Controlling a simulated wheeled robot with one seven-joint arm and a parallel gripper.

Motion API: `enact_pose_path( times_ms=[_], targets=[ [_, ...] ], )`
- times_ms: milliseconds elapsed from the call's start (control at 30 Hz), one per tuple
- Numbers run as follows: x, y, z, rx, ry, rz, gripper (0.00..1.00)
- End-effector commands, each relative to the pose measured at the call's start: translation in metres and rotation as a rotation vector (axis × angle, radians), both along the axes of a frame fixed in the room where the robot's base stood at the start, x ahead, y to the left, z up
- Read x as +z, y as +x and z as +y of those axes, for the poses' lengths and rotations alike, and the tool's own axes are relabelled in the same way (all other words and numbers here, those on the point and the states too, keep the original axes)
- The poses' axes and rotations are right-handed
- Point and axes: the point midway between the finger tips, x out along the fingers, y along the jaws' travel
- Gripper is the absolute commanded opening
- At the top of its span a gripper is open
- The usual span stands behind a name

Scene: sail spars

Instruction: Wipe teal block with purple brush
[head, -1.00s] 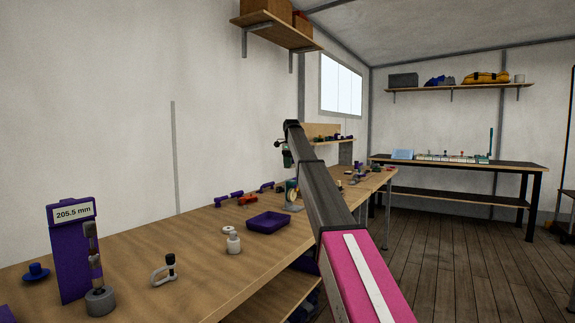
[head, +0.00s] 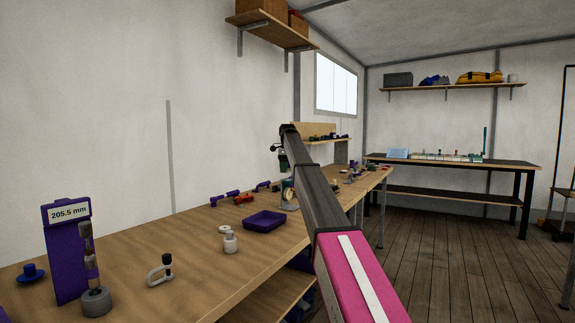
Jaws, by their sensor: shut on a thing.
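My arm reaches forward over the long wooden bench (head: 190,254). At its far end my gripper (head: 282,161) hangs down, small and dark. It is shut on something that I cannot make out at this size. I cannot pick out the teal block or the purple brush with certainty. Small purple pieces (head: 225,198) lie on the bench near the wall, left of my gripper. Part of the bench beyond is hidden behind my arm.
A purple tray (head: 264,222), a white bottle-like piece (head: 230,243), a clamp-like piece (head: 160,270) and a purple stand (head: 68,255) marked 205.5 mm are on the bench. A round-faced device (head: 288,192) stands below my gripper. Floor (head: 430,240) at right is clear.

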Motion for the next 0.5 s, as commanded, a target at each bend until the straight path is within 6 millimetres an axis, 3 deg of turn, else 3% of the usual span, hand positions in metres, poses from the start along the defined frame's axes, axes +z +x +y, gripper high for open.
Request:
enact_pose_path(
  times_ms=[300,500],
  targets=[
    [-0.028,-0.001,0.000,0.000,0.000,0.000,0.44],
    [-0.027,0.000,0.000,0.000,-0.001,-0.001,0.44]
  ],
)
